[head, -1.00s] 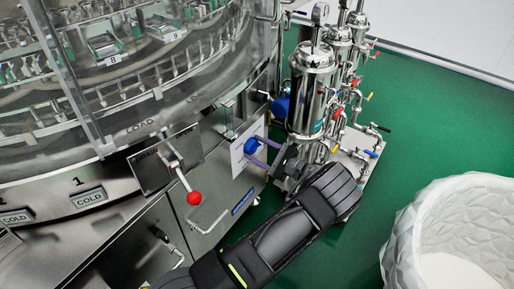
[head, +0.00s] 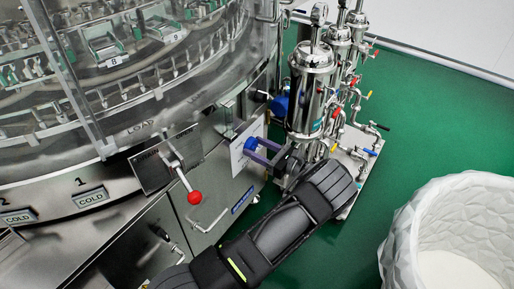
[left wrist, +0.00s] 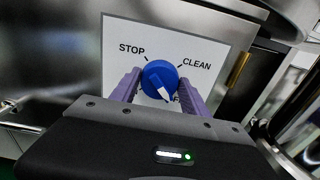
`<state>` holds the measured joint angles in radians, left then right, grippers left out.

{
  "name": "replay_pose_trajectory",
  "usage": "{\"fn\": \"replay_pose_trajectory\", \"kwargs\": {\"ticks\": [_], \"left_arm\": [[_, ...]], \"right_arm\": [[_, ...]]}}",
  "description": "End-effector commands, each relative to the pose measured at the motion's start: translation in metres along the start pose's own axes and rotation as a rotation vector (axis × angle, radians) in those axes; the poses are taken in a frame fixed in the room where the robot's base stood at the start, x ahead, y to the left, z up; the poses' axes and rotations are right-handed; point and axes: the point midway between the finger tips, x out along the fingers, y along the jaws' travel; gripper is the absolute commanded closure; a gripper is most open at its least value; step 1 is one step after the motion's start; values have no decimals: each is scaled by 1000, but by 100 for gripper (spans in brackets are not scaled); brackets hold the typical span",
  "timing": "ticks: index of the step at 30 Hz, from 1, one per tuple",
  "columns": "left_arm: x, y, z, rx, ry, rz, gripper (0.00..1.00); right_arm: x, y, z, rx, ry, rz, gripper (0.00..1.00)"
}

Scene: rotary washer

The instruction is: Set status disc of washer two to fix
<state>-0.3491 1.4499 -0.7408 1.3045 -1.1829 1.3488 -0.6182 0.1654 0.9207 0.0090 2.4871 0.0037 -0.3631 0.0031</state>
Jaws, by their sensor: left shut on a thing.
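The status disc is a blue knob (left wrist: 160,80) with a white pointer, on a white label plate (left wrist: 215,48) marked STOP at upper left and CLEAN at upper right. In the left wrist view its pointer points down and slightly right, toward lettering mostly hidden by the gripper. The blue disc (head: 251,145) also shows in the head view on the washer's front panel. My left gripper (left wrist: 160,88) has its purple fingers on either side of the disc, shut on it. The purple fingers (head: 266,147) also show in the head view. My right gripper is not in view.
A lever with a red ball (head: 194,197) stands left of the disc. Steel filter canisters (head: 313,85) with pipes and small valves stand right of it, close to my arm. A white textured bin (head: 405,235) is at lower right. Green floor is free between them.

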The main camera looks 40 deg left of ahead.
Motion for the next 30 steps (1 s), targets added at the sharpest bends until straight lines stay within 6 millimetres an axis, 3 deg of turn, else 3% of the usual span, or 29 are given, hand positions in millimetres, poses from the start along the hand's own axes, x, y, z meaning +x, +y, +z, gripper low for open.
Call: {"fn": "replay_pose_trajectory", "kwargs": {"ticks": [8,9,16,25,30], "left_arm": [[0,0,0,3,0,-1,87],[0,0,0,3,0,-1,44],[0,0,0,2,0,0,26],[-2,0,0,1,0,-1,26],[-18,-1,1,0,0,-2,26]], "right_arm": [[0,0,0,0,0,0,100],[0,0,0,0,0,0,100],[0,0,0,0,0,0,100],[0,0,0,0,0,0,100],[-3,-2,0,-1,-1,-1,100]]}}
